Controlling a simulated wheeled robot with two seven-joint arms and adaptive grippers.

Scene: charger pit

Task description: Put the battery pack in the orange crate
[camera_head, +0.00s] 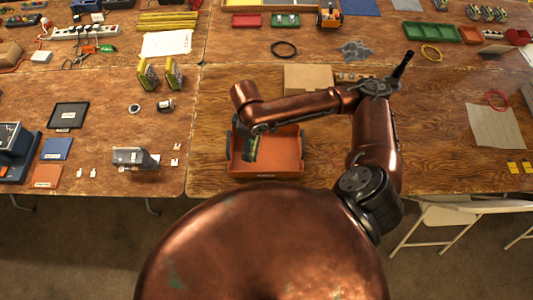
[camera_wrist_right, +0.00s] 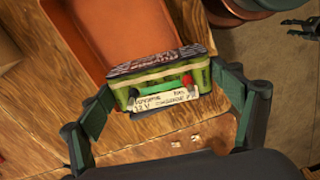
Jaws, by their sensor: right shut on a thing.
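The battery pack (camera_wrist_right: 160,86) is a green block with a pale band, a dark top and a white label, in the right wrist view. My right gripper (camera_wrist_right: 168,94) is shut on it, one finger on each side. In the head view the gripper (camera_head: 249,140) holds the pack (camera_head: 250,149) over the left part of the orange crate (camera_head: 287,166). In the wrist view the pack overlaps one end of the crate (camera_wrist_right: 95,45), with wood table around that end. The pack's height above the crate is hard to tell. My left gripper is not in view.
A cardboard box (camera_head: 308,77) lies behind the crate. Two yellow-green packs (camera_head: 173,73) stand to the left, and a grey device (camera_head: 135,158) sits near the front edge. A white folding chair (camera_head: 440,215) is at right. The table right of my arm is mostly clear.

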